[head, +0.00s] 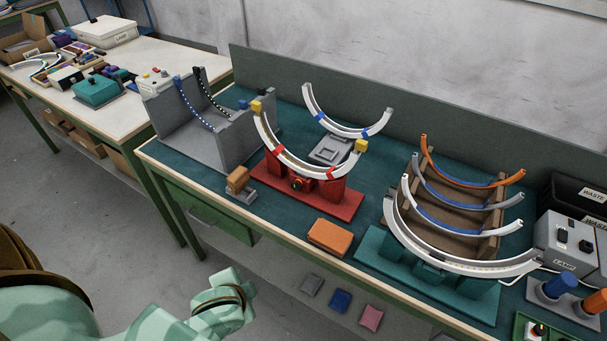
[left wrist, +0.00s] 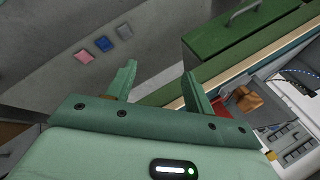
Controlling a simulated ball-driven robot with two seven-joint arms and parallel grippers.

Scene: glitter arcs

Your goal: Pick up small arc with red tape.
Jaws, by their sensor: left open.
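A white arc with red tape bands (head: 283,151) rests in a red stand (head: 313,202) near the middle of the bench in the head view. A yellow block sits at each of its ends. A second white arc with blue tape bands (head: 345,129) stands behind it. My left arm comes in at the lower left of the head view, in front of the bench and well apart from the arcs. My left gripper (left wrist: 158,88) is open in the left wrist view, with nothing between its fingers. My right gripper is not in view.
A brown rack (head: 450,212) holds orange, grey and white arcs, with a large white arc on a teal stand (head: 420,275) in front. An orange block (head: 330,237) lies at the bench's front edge. A grey stand (head: 180,132) is at left. A green drawer (left wrist: 240,32) shows below the bench.

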